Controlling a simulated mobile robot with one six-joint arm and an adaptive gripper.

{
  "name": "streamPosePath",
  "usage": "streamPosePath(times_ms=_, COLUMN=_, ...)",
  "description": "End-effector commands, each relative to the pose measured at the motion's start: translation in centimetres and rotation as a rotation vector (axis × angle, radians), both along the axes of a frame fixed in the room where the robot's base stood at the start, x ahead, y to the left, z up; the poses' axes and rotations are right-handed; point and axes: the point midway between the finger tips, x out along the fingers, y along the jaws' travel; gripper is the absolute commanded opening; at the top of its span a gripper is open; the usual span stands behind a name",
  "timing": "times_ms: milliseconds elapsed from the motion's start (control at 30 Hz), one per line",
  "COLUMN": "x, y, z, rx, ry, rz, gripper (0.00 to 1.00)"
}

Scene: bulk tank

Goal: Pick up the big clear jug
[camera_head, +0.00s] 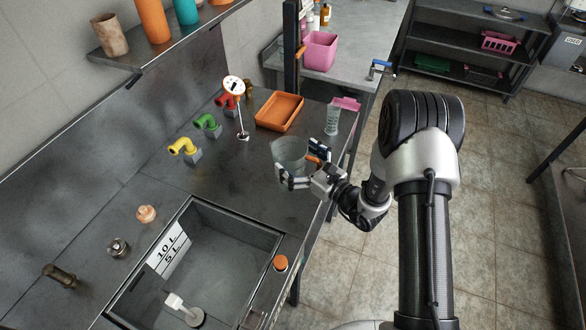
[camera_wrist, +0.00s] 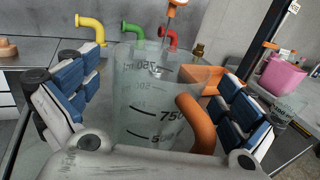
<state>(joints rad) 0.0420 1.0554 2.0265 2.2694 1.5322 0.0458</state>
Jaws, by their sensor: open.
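The big clear jug (camera_head: 288,155) stands on the grey counter, to the right of the coloured pipes. In the wrist view the jug (camera_wrist: 145,100) fills the middle, with dark volume marks and an orange handle (camera_wrist: 196,122) on its right side. My gripper (camera_head: 297,175) is at the jug from the front right. In the wrist view its blue-padded fingers (camera_wrist: 155,100) are spread wide, one on each side of the jug. Gaps show between the pads and the jug wall. The jug's base is hidden behind my gripper.
An orange tray (camera_head: 264,122) lies behind the jug, and a smaller clear measuring cup (camera_head: 332,121) stands to its right. Yellow (camera_head: 182,146), green (camera_head: 205,121) and red pipes line the left. A sink basin (camera_head: 190,275) opens in front. A round gauge (camera_head: 233,86) stands near the pipes.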

Motion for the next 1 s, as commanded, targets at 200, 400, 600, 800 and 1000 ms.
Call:
streamPosePath(times_ms=200, x=-0.03, y=-0.03, z=0.01, rx=0.0, ry=0.0, rz=0.0, gripper=0.92)
streamPosePath(times_ms=400, x=-0.04, y=-0.03, z=0.0, rx=0.0, ry=0.0, rz=0.0, gripper=0.79)
streamPosePath(times_ms=600, x=-0.05, y=-0.04, z=-0.01, rx=0.0, ry=0.0, rz=0.0, gripper=0.65)
streamPosePath(times_ms=800, x=-0.06, y=-0.03, z=-0.01, rx=0.0, ry=0.0, rz=0.001, gripper=0.52)
streamPosePath(times_ms=1000, x=-0.04, y=-0.03, z=0.02, rx=0.001, ry=-0.001, rz=0.001, gripper=0.41)
